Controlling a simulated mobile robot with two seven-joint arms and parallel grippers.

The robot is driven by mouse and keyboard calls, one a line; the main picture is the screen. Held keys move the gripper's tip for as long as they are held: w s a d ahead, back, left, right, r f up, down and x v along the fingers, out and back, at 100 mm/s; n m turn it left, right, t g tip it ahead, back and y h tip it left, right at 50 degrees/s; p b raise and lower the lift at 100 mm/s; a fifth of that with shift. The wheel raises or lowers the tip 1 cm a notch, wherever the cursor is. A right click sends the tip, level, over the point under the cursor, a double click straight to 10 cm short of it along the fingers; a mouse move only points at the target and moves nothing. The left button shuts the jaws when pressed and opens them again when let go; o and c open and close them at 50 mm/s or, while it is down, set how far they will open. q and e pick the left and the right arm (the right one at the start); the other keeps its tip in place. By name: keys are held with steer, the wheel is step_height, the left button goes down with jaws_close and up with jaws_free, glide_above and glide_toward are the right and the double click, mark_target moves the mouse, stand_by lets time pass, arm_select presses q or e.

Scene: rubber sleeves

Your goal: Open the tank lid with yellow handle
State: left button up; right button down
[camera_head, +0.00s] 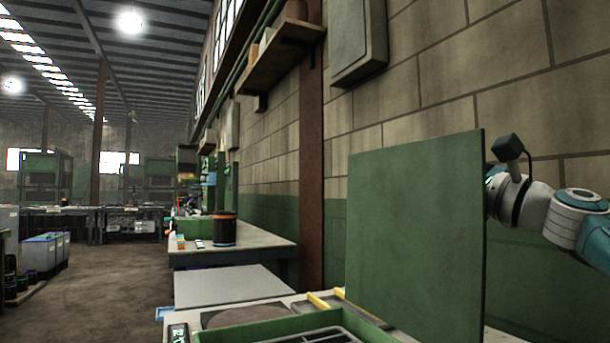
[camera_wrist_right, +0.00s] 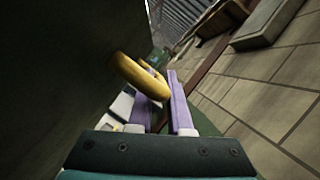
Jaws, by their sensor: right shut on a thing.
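The tank lid (camera_head: 415,235) is a flat green panel. It stands nearly upright above the green tank (camera_head: 265,330) at the lower edge of the head view. Its yellow handle (camera_wrist_right: 135,72) is a curved loop on the lid's far side and shows only in the right wrist view, where the lid (camera_wrist_right: 60,60) is a dark surface on the left. My right gripper (camera_wrist_right: 160,86) is shut on the handle, with its purple fingers at the loop. In the head view the lid hides this gripper, and my right arm comes from behind its right edge. My left gripper is in neither view.
A brick wall (camera_head: 420,110) with a grey wall box (camera_head: 358,40) runs close behind the lid. Yellow bars (camera_head: 320,301) lie on the worktop by the tank. A table (camera_head: 240,243) with a dark canister (camera_head: 222,229) stands beyond. The floor (camera_head: 100,280) at left is open.

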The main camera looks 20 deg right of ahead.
steer(key=shift+d, duration=0.15)
steer(key=c, duration=0.8)
jaws_free()
steer(key=shift+c, duration=0.2)
steer(key=b+v, duration=0.1)
steer(key=v, duration=0.9)
